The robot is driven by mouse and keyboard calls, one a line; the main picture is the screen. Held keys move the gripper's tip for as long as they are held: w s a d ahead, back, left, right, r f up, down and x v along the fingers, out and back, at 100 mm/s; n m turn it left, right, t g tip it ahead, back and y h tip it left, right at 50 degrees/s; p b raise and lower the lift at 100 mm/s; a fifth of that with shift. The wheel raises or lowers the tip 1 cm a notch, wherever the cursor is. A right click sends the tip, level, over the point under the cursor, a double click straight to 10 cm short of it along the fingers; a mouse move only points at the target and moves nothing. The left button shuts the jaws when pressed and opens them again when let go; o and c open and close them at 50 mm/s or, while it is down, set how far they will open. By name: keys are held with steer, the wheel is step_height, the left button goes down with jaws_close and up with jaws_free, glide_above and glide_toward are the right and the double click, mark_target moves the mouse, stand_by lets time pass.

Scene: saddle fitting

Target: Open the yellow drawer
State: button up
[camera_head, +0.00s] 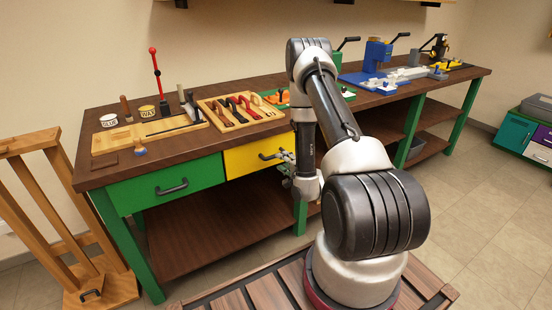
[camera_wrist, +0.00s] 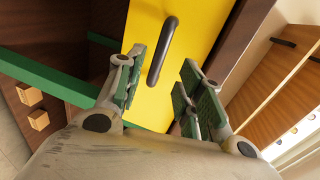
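The yellow drawer (camera_head: 249,158) sits in the workbench's front, right of the green drawer, and looks closed. Its dark bar handle (camera_head: 270,155) is partly beside my arm in the head view. In the wrist view the yellow front (camera_wrist: 196,34) fills the middle, and the dark handle (camera_wrist: 163,52) stands out from it. My gripper (camera_wrist: 160,82) is open, with one green-padded finger on each side of the handle. The handle's lower end lies between the fingertips. I cannot tell whether either finger touches it. My gripper also shows in the head view (camera_head: 285,160).
The green drawer (camera_head: 166,184) with its own handle is to the left. The wooden benchtop (camera_head: 228,93) carries a tool tray (camera_head: 240,109), cans and fixtures. A lower shelf (camera_head: 219,226) lies beneath. A wooden rack (camera_head: 43,181) stands at the left. Open floor (camera_head: 478,215) is at the right.

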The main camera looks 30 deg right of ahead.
steer(key=x, duration=0.7)
steer(key=shift+w+f, duration=0.2)
steer(key=shift+w, duration=0.15)
jaws_close()
